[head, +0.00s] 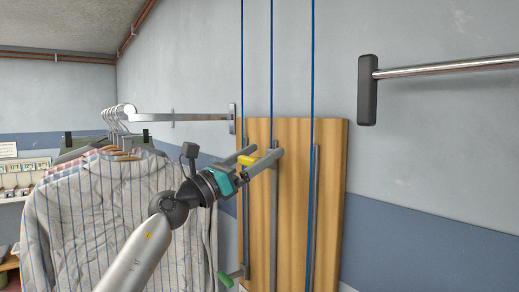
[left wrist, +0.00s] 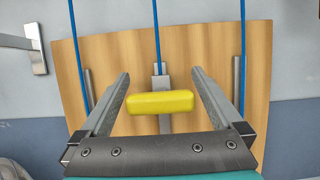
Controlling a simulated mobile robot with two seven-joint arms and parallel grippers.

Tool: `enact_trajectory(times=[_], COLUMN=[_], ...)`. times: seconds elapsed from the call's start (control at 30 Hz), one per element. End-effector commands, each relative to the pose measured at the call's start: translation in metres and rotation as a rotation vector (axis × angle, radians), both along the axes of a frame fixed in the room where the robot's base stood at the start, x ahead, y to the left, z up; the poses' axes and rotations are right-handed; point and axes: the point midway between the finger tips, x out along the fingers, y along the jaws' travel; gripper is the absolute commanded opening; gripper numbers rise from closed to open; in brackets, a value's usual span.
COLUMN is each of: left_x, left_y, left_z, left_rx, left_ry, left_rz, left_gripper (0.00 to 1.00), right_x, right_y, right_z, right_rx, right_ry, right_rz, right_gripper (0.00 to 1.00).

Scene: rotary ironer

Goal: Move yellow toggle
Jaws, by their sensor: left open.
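The yellow toggle (left wrist: 160,102) is a small rounded bar on a grey metal slide in the middle of a wooden board (left wrist: 260,75). In the head view the yellow toggle (head: 249,161) shows partly, between the fingers of my left gripper (head: 262,157). In the left wrist view my left gripper (left wrist: 160,78) is open, with one finger on each side of the toggle. Gaps show between the toggle and both fingers, so it is not gripped. My right gripper is not in view.
Blue cords (head: 312,70) run up the wall from the board. A green toggle (head: 226,279) sits low at the board's left. Striped shirts (head: 95,220) hang from a metal rail (head: 190,117) at left. A dark-ended bar (head: 368,90) juts in at upper right.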

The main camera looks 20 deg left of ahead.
Motion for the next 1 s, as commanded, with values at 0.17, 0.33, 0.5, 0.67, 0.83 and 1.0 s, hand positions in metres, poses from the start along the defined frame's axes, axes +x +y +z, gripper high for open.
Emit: enact_trajectory(times=[0.17, 0.33, 0.5, 0.67, 0.83, 1.0], left_x=[0.0027, 0.0025, 0.0024, 0.0023, 0.0022, 0.0022], left_y=[-0.0025, -0.0023, -0.0021, -0.0019, -0.0019, -0.0019], left_z=[0.001, 0.0007, 0.0008, 0.0008, 0.0008, 0.0008], left_rx=[0.001, 0.001, 0.001, 0.001, 0.001, 0.001], left_ry=[0.001, 0.001, 0.001, 0.001, 0.001, 0.001], left_rz=[-0.001, 0.0, 0.0, 0.0, 0.0, 0.0], left_gripper=[1.0, 0.99, 0.8, 0.62, 0.43, 0.23], right_x=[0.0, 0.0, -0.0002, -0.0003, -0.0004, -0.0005], right_y=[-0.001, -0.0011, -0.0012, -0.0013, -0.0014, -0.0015], right_z=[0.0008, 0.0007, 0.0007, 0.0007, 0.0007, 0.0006], right_rx=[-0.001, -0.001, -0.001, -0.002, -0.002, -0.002], right_ry=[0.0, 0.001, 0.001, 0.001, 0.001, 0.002], right_rz=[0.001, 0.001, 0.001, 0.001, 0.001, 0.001], right_gripper=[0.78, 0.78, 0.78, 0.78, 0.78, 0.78])
